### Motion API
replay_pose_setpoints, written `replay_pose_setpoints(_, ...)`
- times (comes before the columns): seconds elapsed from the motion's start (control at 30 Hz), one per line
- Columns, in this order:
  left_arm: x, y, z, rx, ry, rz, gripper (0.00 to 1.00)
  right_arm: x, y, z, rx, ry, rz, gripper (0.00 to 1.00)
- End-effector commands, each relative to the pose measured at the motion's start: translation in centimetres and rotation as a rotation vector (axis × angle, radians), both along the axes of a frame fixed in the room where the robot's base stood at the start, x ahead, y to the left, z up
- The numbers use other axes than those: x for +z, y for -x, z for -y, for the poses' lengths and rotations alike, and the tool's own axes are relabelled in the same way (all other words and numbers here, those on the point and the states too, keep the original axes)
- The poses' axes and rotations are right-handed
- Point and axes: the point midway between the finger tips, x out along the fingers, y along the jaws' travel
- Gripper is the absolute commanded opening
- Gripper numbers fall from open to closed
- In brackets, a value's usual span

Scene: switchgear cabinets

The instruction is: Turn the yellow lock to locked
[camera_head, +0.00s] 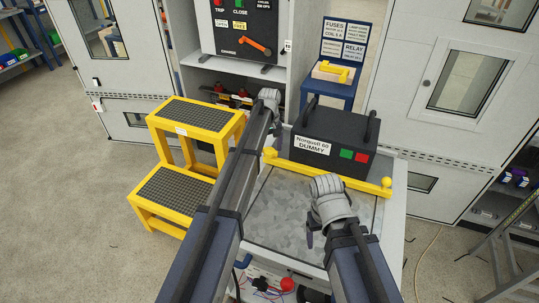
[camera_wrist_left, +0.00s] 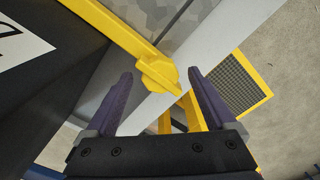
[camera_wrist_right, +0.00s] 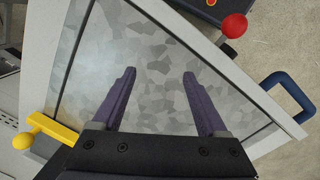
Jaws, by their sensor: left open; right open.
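A yellow bar (camera_head: 325,173) runs along the near side of the black dummy unit (camera_head: 322,142) on the lift cart. Its right end has a round yellow knob (camera_head: 386,182); its left end (camera_head: 270,153) is by my left arm. In the left wrist view the yellow bar end (camera_wrist_left: 157,74) shows beyond and between the open fingers of my left gripper (camera_wrist_left: 160,73), not gripped. My left gripper (camera_head: 270,98) is left of the unit. My right gripper (camera_head: 318,215) is open and empty over the cart top; its wrist view shows the yellow knob (camera_wrist_right: 22,141) at lower left. I cannot tell the lock's position.
A yellow two-step stool (camera_head: 190,130) stands left of the cart. The open switchgear cabinet (camera_head: 242,62) is behind, with a blue stand (camera_head: 330,85) at its right. A red ball knob (camera_wrist_right: 234,26) and a blue handle (camera_wrist_right: 290,92) are at the cart's edge.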

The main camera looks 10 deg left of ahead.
Motion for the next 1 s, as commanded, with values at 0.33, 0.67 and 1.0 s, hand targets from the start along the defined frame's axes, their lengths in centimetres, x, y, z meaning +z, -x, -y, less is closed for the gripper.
replay_pose_setpoints(0.33, -0.45, 0.0, 0.0, 0.0, 0.0, 0.0, 0.89, -0.45, 0.0, 0.0, 0.0, 0.0, 0.0, 0.76)
replay_pose_setpoints(0.67, -0.46, 0.0, 0.0, 0.0, 0.0, 0.0, 0.52, -0.45, 0.0, 0.0, 0.0, 0.0, 0.0, 0.76)
replay_pose_setpoints(1.0, -0.46, 0.0, 0.0, 0.0, 0.0, 0.0, 0.14, -0.46, 0.0, 0.0, 0.0, 0.0, 0.0, 0.76)
